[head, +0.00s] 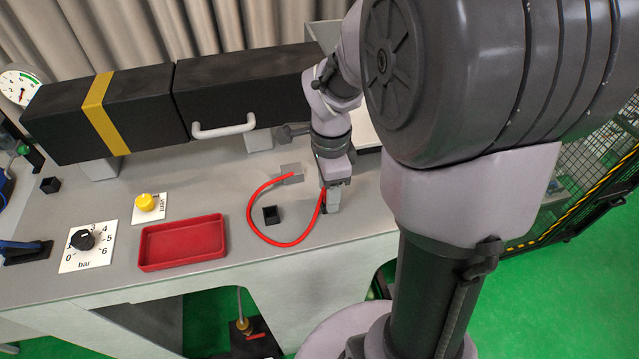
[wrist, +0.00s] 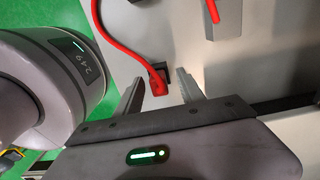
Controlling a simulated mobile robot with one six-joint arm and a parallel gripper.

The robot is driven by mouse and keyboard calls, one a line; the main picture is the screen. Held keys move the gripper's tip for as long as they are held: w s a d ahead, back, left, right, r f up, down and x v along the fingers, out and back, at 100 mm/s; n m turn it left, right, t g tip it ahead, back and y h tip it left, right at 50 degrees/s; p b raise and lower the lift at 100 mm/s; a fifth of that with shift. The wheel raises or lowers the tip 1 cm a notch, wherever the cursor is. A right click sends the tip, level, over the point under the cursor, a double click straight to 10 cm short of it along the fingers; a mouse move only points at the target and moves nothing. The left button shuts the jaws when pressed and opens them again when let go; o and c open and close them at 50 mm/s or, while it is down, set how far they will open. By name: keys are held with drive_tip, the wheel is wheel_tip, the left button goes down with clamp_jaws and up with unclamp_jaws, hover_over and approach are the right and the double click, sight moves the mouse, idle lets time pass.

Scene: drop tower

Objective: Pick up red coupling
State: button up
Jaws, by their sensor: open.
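The red coupling (wrist: 158,87) is the thick red end of a red hose (wrist: 120,38) in the wrist view. It lies between the two fingers of my gripper (wrist: 160,77), beside a small dark block. The fingers are apart, with a visible gap on each side of the coupling. In the head view my gripper (head: 331,200) is low over the bench at the hose's right end. The red hose (head: 253,218) curves left from there to a grey block. The coupling itself is mostly hidden by my gripper in that view.
A grey block (head: 291,173) and an open black box (head: 271,215) stand close by on the bench. A red tray (head: 182,243), yellow button (head: 146,202) and pressure dial (head: 84,240) are left. A long black housing with a handle (head: 224,127) runs behind.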

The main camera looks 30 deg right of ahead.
drive_tip(key=shift+s, duration=0.1)
drive_tip(key=shift+r, duration=0.1)
clamp_jaws()
